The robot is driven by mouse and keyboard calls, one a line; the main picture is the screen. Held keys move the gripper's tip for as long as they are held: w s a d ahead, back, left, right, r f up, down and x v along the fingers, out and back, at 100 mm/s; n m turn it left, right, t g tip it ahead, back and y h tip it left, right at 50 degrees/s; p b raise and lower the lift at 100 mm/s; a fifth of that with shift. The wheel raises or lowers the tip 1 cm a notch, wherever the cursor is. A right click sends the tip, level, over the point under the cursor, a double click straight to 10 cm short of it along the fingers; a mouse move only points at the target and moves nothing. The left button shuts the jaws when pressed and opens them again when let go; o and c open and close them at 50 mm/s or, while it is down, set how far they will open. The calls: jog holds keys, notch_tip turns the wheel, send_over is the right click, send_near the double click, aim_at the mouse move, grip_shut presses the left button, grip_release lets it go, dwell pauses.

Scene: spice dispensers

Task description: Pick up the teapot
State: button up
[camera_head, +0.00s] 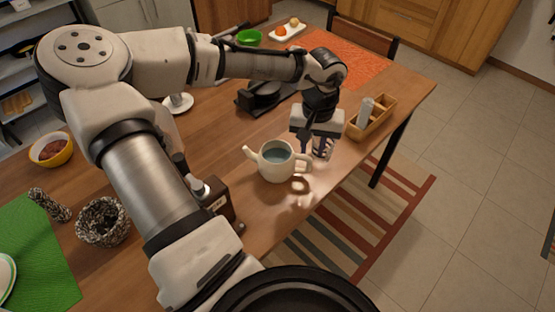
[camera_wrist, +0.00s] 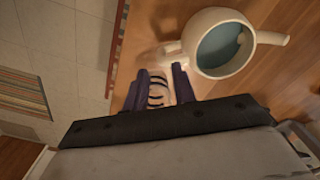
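The teapot (camera_head: 275,170) is a cream pot with an open top and a blue-grey inside. It stands upright on the wooden table, spout to the left and handle to the right in the head view. In the wrist view the teapot (camera_wrist: 228,66) is at the upper right, its handle (camera_wrist: 170,50) close to the right finger's tip. My gripper (camera_head: 322,154) points down just beyond the handle. In the wrist view my gripper (camera_wrist: 155,80) is open, its dark fingers apart. A pale, dark-striped shape shows between them; I cannot tell what it is. Contact with the handle is unclear.
A wooden caddy (camera_head: 384,112) stands right of my gripper near the table edge. A dark appliance (camera_head: 262,96) is behind the teapot. A dark box-like dispenser (camera_head: 217,203) stands at its front left. The table edge is close on the right.

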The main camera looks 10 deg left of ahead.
aim_at(308, 172)
jog(key=shift+w+f+p, duration=0.1)
jog(key=shift+f+p, duration=0.5)
jog(key=shift+f, duration=2.85)
grip_shut()
jog(key=shift+r, duration=0.1)
